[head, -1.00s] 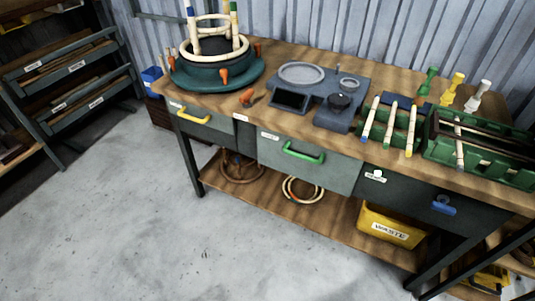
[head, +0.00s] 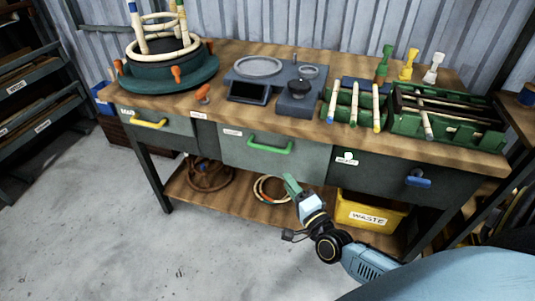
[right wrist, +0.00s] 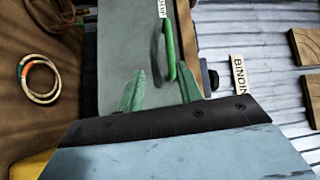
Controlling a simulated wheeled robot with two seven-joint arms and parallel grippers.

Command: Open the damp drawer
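The workbench has a middle drawer (head: 274,157) with a green handle (head: 270,145) and a small label too small to read. This drawer is shut. A drawer with a yellow handle (head: 149,123) is on its left, and one with a blue handle (head: 418,181) on its right; both look shut. I cannot read which is labelled damp. My right gripper (head: 293,187) is below and in front of the middle drawer. In the right wrist view its green fingers (right wrist: 160,90) are apart and empty, with the green handle (right wrist: 169,50) ahead of them, not touching. My left gripper is not in view.
The benchtop holds a round bending form (head: 165,69), a grey station with a dish (head: 258,67), and a green tray (head: 447,132). A yellow waste bin (head: 370,215) and rattan coils (head: 272,189) sit on the lower shelf. The floor at left is clear.

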